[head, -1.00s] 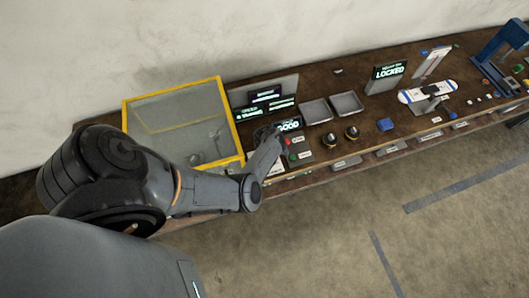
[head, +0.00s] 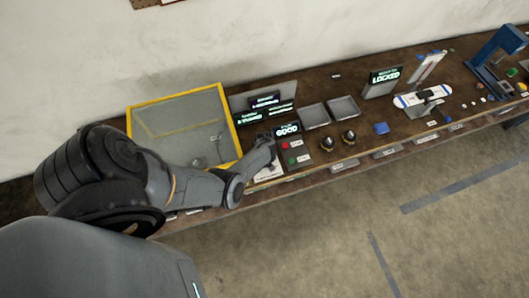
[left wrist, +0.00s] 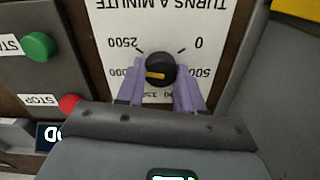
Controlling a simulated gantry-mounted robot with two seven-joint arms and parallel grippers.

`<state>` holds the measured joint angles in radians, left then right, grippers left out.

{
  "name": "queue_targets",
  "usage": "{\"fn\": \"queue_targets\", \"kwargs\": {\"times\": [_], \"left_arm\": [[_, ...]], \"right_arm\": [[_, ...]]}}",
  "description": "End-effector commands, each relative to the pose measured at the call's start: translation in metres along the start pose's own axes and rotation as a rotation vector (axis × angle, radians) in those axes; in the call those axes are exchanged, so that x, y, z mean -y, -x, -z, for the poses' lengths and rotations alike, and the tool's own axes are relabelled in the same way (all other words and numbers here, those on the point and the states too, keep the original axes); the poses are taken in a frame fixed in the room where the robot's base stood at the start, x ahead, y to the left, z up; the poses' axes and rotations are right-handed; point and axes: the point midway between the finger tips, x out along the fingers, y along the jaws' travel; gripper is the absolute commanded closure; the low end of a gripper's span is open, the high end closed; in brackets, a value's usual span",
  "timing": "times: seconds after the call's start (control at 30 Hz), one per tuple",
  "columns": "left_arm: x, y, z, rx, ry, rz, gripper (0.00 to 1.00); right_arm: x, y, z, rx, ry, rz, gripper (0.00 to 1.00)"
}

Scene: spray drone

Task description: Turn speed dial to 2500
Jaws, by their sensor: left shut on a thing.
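The speed dial (left wrist: 161,64) is a black knob with a yellow mark, on a white plate (left wrist: 228,20) lettered TURNS A MINUTE, upside down in the left wrist view. The 2500 label (left wrist: 123,42) is at upper left of the knob and 0 (left wrist: 198,42) at upper right. The yellow mark lies nearly level on the knob; its exact reading is unclear. My left gripper (left wrist: 159,84) has its purple fingers on either side of the knob, shut on it. In the head view my left gripper (head: 267,152) is over the plate at the bench's front. My right gripper is not in view.
A green START button (left wrist: 39,46) and a red STOP button (left wrist: 69,103) sit beside the plate. A yellow-framed box (head: 236,146) stands left of the gripper. A lit GOOD display (head: 287,129) is behind.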

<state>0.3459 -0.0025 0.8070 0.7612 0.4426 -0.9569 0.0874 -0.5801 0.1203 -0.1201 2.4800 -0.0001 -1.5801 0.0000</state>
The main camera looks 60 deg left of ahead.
Motion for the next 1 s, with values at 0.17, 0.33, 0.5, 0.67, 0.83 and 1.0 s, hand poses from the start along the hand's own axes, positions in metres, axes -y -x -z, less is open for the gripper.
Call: {"fn": "queue_targets", "kwargs": {"times": [0.17, 0.33, 0.5, 0.67, 0.83, 1.0], "left_arm": [[-0.0001, 0.0022, 0.0001, 0.001, -0.155, 0.001, 0.94], [-0.0004, 0.0019, 0.0002, 0.002, -0.279, 0.001, 0.94], [-0.0007, 0.0014, -0.0003, 0.002, -0.367, 0.001, 0.94], [-0.0012, 0.0012, -0.0002, 0.002, -0.418, 0.001, 0.94], [-0.0014, 0.0010, -0.0003, 0.002, -0.442, 0.000, 0.94], [-0.0016, 0.0008, -0.0004, 0.002, -0.448, 0.000, 0.94]], "right_arm": [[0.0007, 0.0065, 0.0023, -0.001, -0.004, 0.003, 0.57], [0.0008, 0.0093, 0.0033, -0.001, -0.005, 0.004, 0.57], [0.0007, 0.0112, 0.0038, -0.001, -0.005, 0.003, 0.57], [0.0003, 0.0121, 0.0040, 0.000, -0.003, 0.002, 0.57], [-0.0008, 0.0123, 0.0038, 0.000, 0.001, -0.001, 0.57], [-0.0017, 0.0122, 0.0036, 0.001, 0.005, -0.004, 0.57]]}}
